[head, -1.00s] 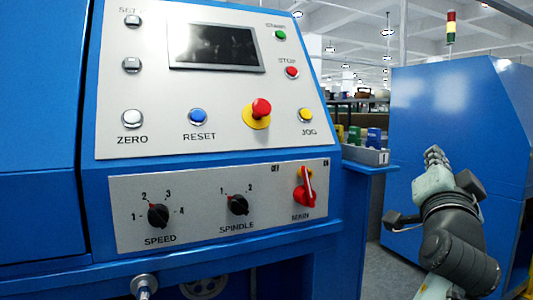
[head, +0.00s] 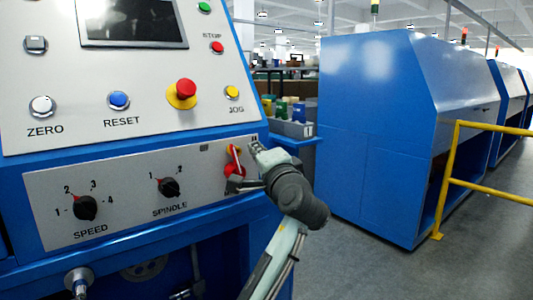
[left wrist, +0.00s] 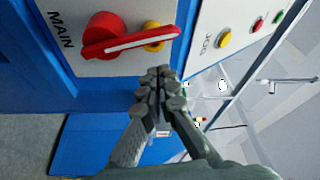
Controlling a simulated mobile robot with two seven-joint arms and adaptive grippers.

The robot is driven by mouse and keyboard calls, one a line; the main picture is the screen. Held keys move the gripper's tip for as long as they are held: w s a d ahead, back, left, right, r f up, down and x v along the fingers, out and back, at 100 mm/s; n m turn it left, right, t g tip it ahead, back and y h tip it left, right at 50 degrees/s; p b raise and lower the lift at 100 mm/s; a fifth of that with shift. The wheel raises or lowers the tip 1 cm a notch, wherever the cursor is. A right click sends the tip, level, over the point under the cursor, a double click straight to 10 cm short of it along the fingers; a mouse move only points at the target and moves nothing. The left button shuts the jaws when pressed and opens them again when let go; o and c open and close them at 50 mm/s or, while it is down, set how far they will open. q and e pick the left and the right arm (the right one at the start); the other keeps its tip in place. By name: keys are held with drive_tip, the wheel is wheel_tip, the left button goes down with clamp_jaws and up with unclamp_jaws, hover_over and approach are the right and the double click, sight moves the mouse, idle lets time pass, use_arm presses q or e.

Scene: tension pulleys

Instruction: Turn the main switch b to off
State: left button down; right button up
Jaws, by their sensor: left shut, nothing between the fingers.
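The main switch (head: 234,168) is a red rotary knob with a white-striped red handle on a yellow plate, low on the right of the near blue machine's grey panel. Its handle points up, nearly upright, in the head view. The switch also shows in the left wrist view (left wrist: 105,38), with its MAIN label. My left gripper (head: 255,148) is just right of the switch, partly in front of it. In the left wrist view my left gripper (left wrist: 160,75) is shut and empty, its fingertips beside the handle's tip, apparently apart from it. My right gripper is not in view.
The red emergency button (head: 184,92) and yellow JOG button (head: 232,92) sit above the switch. The SPINDLE knob (head: 168,187) and SPEED knob (head: 85,207) are to its left. Another blue machine (head: 365,140) and a yellow railing (head: 452,160) stand right, with open floor before them.

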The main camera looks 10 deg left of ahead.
sight(235, 162)
use_arm(q)
drive_tip(key=shift+s+a+f, duration=0.2)
drive_tip(key=shift+s+a, duration=0.2)
drive_tip(key=shift+s, duration=0.2)
drive_tip(key=shift+s+a+f, duration=0.2)
drive_tip(key=shift+s+a, duration=0.2)
drive_tip(key=shift+s, duration=0.2)
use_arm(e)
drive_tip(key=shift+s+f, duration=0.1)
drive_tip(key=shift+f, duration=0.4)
